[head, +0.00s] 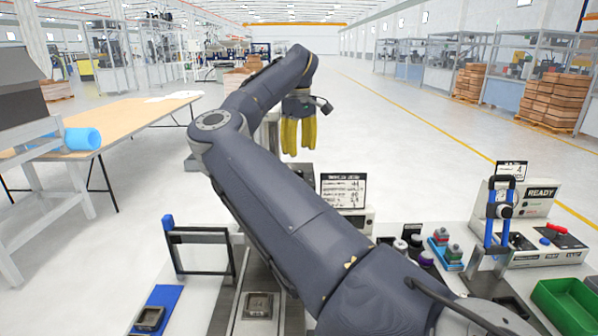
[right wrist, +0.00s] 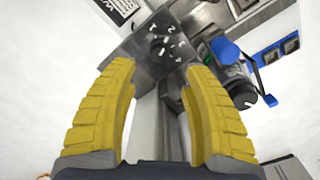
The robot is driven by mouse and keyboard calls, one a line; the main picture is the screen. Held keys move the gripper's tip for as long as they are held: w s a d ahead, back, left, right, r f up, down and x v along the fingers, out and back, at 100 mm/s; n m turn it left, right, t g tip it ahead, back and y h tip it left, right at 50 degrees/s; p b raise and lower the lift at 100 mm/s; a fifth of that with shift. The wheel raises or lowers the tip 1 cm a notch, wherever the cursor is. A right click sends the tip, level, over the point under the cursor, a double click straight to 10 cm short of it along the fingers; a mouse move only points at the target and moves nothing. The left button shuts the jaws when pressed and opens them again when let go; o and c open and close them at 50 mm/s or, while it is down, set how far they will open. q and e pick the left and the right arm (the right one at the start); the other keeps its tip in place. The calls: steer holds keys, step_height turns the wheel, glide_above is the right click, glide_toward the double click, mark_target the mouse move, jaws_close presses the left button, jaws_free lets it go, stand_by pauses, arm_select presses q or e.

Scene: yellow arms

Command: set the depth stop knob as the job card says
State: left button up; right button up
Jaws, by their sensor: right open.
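The depth stop knob (right wrist: 158,46) appears in the right wrist view as a small dark round knob on a grey block (right wrist: 135,48), with white numerals around it. I cannot read its setting surely. My right gripper (right wrist: 159,70) has its two yellow fingers spread, with the knob beyond the tips and nothing between them. In the head view this gripper (head: 299,135) hangs fingers down over the far side of the bench; the knob is not clear there. A white printed card (head: 343,190) stands right of the gripper, its lines too small to read. My left gripper is out of view.
A green bin (head: 570,305) is at lower right. A dark frame (head: 200,250) stands left. My right arm covers the middle.

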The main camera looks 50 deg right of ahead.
mark_target(299, 171)
step_height(299, 171, down, 8)
steer(key=shift+r, duration=0.15)
stand_by(0.3)
steer(key=shift+c, duration=0.5)
jaws_close()
